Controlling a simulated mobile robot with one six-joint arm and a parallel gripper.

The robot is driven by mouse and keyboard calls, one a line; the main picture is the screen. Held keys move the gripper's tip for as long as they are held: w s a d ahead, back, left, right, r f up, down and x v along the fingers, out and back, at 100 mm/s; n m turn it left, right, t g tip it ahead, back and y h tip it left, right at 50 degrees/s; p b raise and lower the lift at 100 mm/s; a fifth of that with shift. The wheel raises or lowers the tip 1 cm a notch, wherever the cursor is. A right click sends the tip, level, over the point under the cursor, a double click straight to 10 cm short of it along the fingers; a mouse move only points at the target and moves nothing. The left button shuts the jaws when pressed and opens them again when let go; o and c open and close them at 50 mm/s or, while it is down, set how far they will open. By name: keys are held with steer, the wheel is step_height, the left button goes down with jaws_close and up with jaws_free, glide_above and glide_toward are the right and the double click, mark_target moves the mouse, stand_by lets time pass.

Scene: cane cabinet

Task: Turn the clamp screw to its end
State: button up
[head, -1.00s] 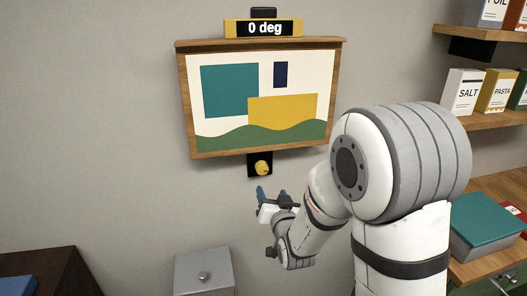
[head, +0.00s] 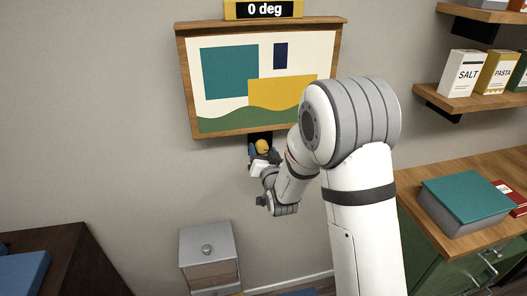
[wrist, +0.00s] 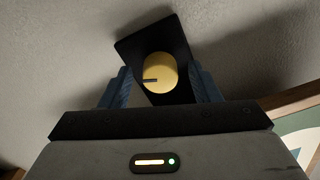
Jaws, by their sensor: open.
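The clamp screw is a round yellow knob (wrist: 161,73) with a dark mark on its left side, on a black plate (wrist: 135,44) fixed to the wall. In the head view the knob (head: 263,146) shows just below the framed picture (head: 262,80). My gripper (wrist: 160,88) is open, with one blue finger on each side of the knob in the wrist view. I cannot tell whether either finger touches it. In the head view my gripper (head: 265,153) is at the knob and partly hides the plate. A display (head: 264,9) above the picture reads 0 deg.
Shelves with boxes (head: 460,73) are at the right. A wooden counter (head: 450,240) with a teal-topped book (head: 467,196) is below them. A small grey cabinet (head: 208,257) stands below the picture, and a dark brown cabinet (head: 65,255) is at the lower left. The wall left of the picture is bare.

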steer(key=c, duration=1)
steer(key=shift+f+b, duration=0.1)
steer(key=shift+b, duration=0.4)
